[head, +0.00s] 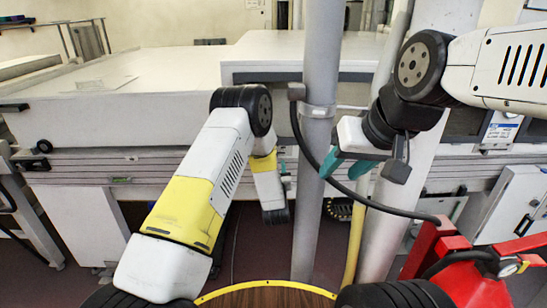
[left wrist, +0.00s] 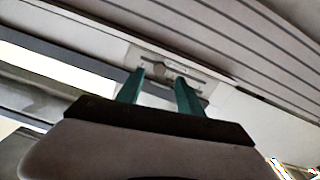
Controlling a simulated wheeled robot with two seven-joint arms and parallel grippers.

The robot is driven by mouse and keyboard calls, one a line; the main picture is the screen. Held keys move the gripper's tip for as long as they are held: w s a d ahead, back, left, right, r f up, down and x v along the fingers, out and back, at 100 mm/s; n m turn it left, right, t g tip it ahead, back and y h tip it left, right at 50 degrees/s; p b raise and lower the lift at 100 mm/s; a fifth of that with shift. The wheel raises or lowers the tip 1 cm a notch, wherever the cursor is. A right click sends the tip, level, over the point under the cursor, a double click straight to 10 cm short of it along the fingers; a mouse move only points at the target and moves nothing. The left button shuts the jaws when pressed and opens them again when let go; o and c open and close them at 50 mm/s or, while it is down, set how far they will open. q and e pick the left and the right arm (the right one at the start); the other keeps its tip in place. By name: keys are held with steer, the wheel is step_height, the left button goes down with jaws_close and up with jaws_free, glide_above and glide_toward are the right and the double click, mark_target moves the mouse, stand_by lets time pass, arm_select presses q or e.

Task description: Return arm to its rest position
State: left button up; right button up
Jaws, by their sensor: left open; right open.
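My right gripper (head: 346,167) hangs at the end of the arm from the right in the head view. Its teal fingers are apart, and no object shows between them. It is just right of the grey vertical pipe (head: 319,130). My left arm (head: 187,207), white and yellow, rises from the bottom left to a black elbow, then folds down behind it. My left gripper is hard to make out in the head view. In the left wrist view my left gripper (left wrist: 160,78) is open and empty, its teal fingers in front of a pale plate on a ribbed surface.
The long white tunnel housing (head: 110,115) spans the back, with a ribbed rail below. A dark cable (head: 340,188) curves past the pipe near my right gripper. A red extinguisher (head: 475,283) with a gauge stands at the lower right. A white slanted post rises behind my right gripper.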

arm_select(q)
steer(key=shift+s, duration=0.75)
steer(key=shift+r, duration=0.1)
steer(key=s+a+r+g+h, duration=0.1)
steer(key=s+a+r+g, duration=0.25)
steer(key=r, duration=0.75)
steer(key=s+a+r+g+h, duration=0.2)
steer(key=s+a+r, duration=0.15)
steer(key=r, duration=0.65)
steer(key=s+a+r+g, duration=0.1)
steer(key=s+a+g, duration=0.1)
steer(key=s, duration=0.8)
steer(key=s+a+r+m+g, duration=0.1)
steer(key=s+a, duration=0.4)
steer(key=s, duration=0.6)
steer(key=s+a+r+m+g+y, duration=0.1)
steer(key=s+a+r+g, duration=0.1)
steer(key=s, duration=0.9)
steer(key=shift+s+a+r+g, duration=0.15)
steer(key=shift+a+r+g, duration=0.25)
steer(key=shift+a+g, duration=0.35)
stand_by(1.1)
